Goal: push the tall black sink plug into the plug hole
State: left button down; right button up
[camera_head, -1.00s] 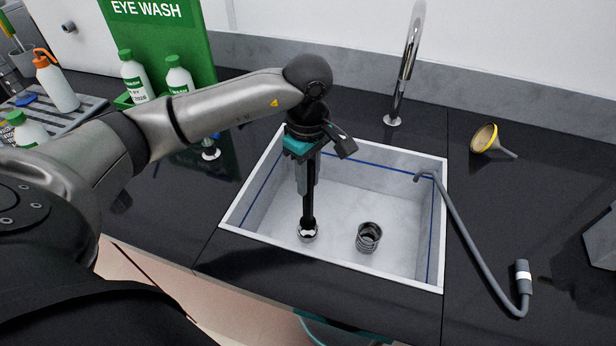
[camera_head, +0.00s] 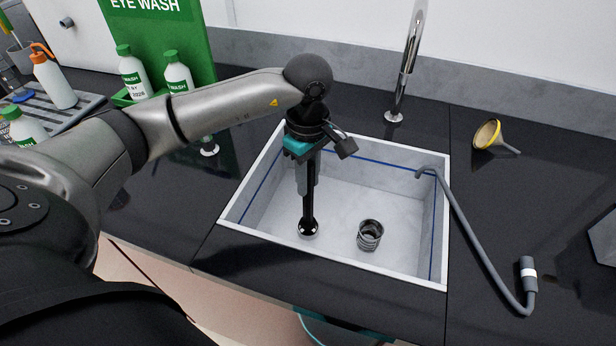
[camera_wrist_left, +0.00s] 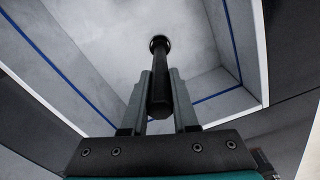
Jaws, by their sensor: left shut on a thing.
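The tall black sink plug (camera_head: 309,208) stands upright in the white sink. My left gripper (camera_head: 308,185) is shut on its upper part. The plug's lower end is at the chrome-rimmed plug hole (camera_head: 300,233) in the sink floor and covers most of it. In the left wrist view the plug (camera_wrist_left: 160,92) runs from between my left gripper's fingers (camera_wrist_left: 160,78) to the dark round plug hole (camera_wrist_left: 153,40). I cannot tell how deep the end sits. My right gripper is not in view.
A dark ribbed cup-like piece (camera_head: 370,236) stands on the sink floor right of the plug. The sink rim (camera_head: 330,262) surrounds the work. A grey hose (camera_head: 470,235) hangs over the right rim. A tap (camera_head: 404,75) rises behind; a yellow-rimmed funnel (camera_head: 487,135) lies right.

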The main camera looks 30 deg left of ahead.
pick_arm(q)
jog(key=shift+f+b, duration=0.7)
jog(key=shift+f, duration=0.1)
jog(key=c, duration=0.6)
grip_release()
jog(key=shift+r, duration=0.1)
notch_tip(320, 180, up, 15)
jog(key=shift+r+p, duration=0.1)
jog(key=shift+p, duration=1.1)
